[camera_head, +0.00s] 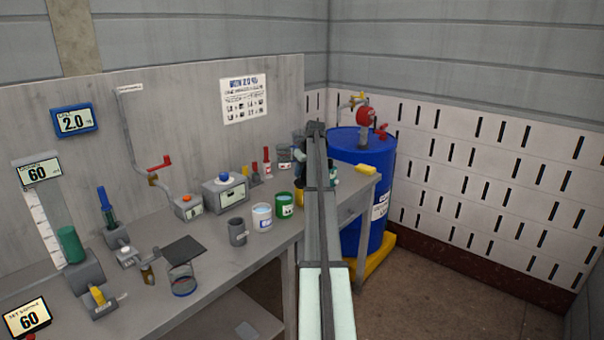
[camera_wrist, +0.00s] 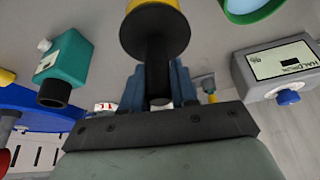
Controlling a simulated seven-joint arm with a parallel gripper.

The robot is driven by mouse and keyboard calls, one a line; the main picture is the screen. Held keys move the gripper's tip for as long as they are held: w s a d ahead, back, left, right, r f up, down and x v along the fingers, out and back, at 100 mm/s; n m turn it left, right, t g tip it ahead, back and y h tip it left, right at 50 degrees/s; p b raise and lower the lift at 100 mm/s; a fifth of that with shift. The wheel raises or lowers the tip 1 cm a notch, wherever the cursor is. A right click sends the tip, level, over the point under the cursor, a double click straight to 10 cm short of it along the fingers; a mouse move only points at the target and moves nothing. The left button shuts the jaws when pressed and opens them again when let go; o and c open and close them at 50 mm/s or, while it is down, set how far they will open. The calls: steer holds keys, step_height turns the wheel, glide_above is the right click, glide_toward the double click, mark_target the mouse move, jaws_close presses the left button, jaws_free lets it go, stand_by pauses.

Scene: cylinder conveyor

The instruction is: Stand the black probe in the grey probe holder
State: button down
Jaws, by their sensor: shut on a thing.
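In the wrist view my gripper (camera_wrist: 158,92) is shut on the black probe (camera_wrist: 156,62), with its dark shaft between the blue-grey fingers. The probe's wide black collar lies against a yellow cylinder (camera_wrist: 157,8); I cannot tell whether it still sits inside it. In the head view my arm hides the probe and most of my gripper (camera_head: 315,130), at the bench's far right end. A grey cylinder with a side bracket (camera_head: 237,232), which may be the grey probe holder, stands on the bench left of my arm, apart from the gripper.
A green cup (camera_head: 284,205) and a white-blue cup (camera_head: 262,217) stand between the grey cylinder and my arm. A grey box with a blue knob (camera_head: 226,192) stands behind them. A blue drum (camera_head: 375,160) stands beyond the bench.

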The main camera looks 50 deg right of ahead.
steer(key=shift+r, duration=2)
steer(key=shift+r, duration=0.1)
steer(key=shift+r, duration=2.3)
steer(key=w+a+r+n, duration=0.1)
steer(key=w+a+r, duration=0.15)
steer(key=a, duration=0.65)
steer(key=w+a+r+n+y, duration=0.1)
steer(key=w+a, duration=0.2)
steer(key=a, duration=0.5)
steer(key=w+a+r+n, duration=0.1)
steer(key=w+a+r, duration=0.15)
steer(key=a, duration=0.65)
steer(key=s+a+f+m+h, duration=0.1)
steer(key=s+a+f+m, duration=0.2)
steer(key=s+a, duration=0.5)
steer(key=shift+a, duration=0.25)
